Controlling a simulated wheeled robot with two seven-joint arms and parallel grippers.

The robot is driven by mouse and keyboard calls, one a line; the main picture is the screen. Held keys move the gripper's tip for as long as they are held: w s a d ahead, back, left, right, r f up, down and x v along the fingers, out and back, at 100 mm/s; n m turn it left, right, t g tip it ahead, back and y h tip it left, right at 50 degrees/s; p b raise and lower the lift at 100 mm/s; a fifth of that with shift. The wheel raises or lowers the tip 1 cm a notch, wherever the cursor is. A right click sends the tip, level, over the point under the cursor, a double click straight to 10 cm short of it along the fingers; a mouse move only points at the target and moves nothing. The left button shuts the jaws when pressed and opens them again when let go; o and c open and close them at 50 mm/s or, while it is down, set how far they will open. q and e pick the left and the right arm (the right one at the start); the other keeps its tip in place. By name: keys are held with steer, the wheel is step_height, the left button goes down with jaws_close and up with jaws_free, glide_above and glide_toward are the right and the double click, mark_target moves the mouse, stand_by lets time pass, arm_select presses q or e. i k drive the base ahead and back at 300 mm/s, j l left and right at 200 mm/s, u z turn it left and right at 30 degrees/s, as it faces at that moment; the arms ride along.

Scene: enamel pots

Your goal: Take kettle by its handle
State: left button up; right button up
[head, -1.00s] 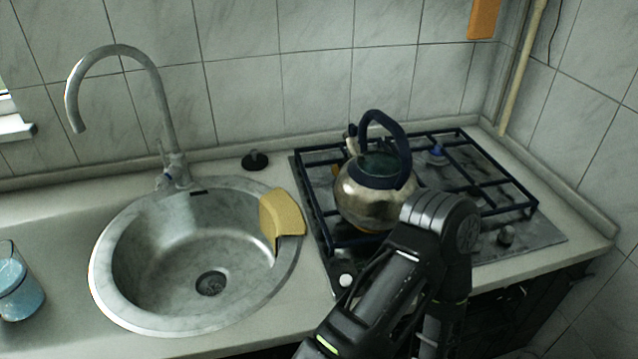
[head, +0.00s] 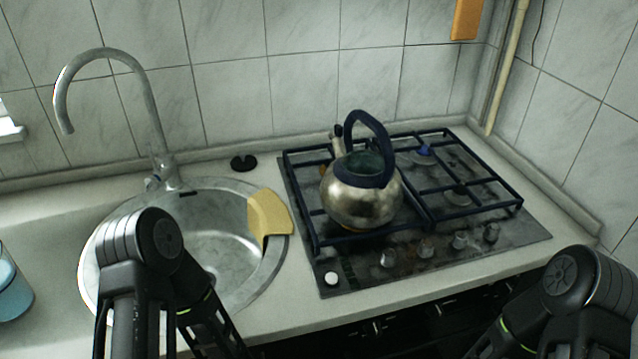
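The kettle (head: 362,205) is a round, shiny metal pot with a dark blue top rim. It stands upright on the left part of the black grate of the gas stove (head: 490,249). Its handle (head: 381,131) is a dark blue arch rising above the body, with nothing touching it. The spout points to the back left. Dark links of my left arm show in front of the sink, and links of my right arm show at the lower right. Neither gripper is in view.
A round steel sink (head: 265,285) with a tall faucet (head: 150,100) is left of the stove. A yellow cloth or sponge (head: 268,215) lies on its right rim. A glass of blue liquid (head: 12,285) stands at the left edge. A black plug (head: 243,162) lies behind. Stove knobs line the front.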

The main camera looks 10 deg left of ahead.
mark_target(361, 189)
steer(key=k+z, duration=0.2)
steer(key=z, duration=0.15)
steer(key=k+z, duration=0.5)
steer(key=z, duration=0.25)
